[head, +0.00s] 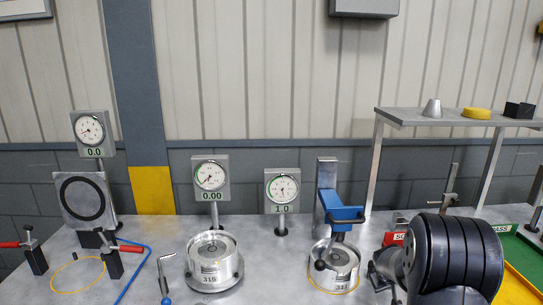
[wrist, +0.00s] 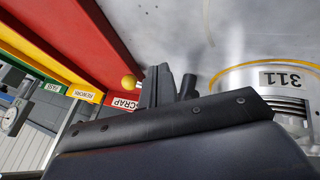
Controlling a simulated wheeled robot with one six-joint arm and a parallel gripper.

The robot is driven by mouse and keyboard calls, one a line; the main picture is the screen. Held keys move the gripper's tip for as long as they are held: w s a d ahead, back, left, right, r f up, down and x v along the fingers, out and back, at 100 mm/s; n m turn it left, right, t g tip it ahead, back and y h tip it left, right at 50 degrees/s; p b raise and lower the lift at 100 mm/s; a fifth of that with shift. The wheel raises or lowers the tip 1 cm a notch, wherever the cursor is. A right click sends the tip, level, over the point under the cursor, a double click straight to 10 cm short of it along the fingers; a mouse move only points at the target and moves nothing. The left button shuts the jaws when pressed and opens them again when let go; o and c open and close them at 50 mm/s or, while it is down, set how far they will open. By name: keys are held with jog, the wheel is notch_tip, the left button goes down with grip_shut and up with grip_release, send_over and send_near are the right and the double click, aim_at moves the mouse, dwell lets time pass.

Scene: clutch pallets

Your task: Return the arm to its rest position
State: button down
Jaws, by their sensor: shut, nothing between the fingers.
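My arm (head: 450,255) fills the lower right of the head view, dark and ribbed. My gripper (wrist: 160,78) shows in the wrist view as two dark fingers, shut together with nothing held. It is over the bench, between the cylinder labelled 311 and the red SCRAP tray (wrist: 85,35). The silver 311 cylinder (head: 346,276) stands under a press with a blue part (head: 340,208); it also shows at the right edge of the wrist view (wrist: 240,78). My arm hides part of the bench in the head view.
A silver cylinder labelled 315 (head: 213,270) stands left of centre. Dial gauges (head: 210,176) line the back. Red-handled clamps (head: 35,255) and a blue hose (head: 135,272) are at left. A raised shelf (head: 400,115) stands at right, above the green tray (head: 515,255).

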jog(key=shift+s+a, duration=0.1)
jog(key=shift+a, duration=0.2)
jog(key=shift+m, duration=0.4)
jog(key=shift+a+h, duration=0.1)
jog(key=shift+h, duration=0.2)
